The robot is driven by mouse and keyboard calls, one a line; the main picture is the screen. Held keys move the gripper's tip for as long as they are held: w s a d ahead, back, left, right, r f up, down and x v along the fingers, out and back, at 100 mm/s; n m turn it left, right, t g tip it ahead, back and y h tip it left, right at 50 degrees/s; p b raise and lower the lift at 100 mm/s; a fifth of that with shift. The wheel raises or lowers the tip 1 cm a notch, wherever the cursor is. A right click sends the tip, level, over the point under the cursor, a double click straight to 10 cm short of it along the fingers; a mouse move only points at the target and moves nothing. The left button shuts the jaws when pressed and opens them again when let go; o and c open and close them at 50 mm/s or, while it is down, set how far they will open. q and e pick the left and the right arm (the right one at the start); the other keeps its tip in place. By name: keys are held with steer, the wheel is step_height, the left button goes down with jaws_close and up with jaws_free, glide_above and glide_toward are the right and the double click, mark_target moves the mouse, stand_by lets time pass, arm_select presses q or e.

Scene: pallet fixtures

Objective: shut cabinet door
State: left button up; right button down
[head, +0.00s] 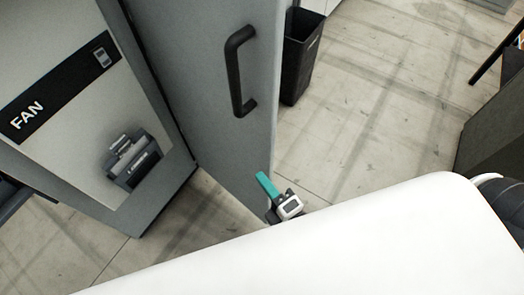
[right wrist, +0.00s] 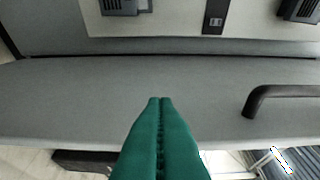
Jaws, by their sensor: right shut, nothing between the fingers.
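The grey cabinet door (head: 215,85) stands open beside the cabinet, showing its face with a black bar handle (head: 235,70). The cabinet interior (head: 75,165) is exposed at left, with a panel marked FAN. My right gripper (head: 264,180) has teal fingers pressed together, empty, at the lower free edge of the door, below the handle. In the right wrist view the shut fingertips (right wrist: 160,100) point across the grey door (right wrist: 90,95), with the handle (right wrist: 285,91) to their right. I cannot tell whether they touch the door. My left gripper is not in view.
A black bin (head: 300,55) stands on the floor behind the door. A dark grey box-like unit (head: 492,125) stands at the right edge. The tiled floor (head: 375,110) between them is clear. My white body covers the bottom of the head view.

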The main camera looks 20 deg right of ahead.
mark_target(263, 154)
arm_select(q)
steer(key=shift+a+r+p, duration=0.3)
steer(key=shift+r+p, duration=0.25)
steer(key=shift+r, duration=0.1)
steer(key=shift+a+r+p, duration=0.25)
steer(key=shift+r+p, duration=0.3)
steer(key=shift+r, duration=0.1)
arm_select(e)
steer(key=shift+w+d, duration=0.3)
steer(key=shift+w, duration=0.95)
steer(key=shift+w+d, duration=0.35)
steer(key=shift+w, duration=0.85)
steer(key=shift+w+d, duration=0.3)
steer(key=shift+w, duration=0.95)
steer(key=shift+d, duration=0.1)
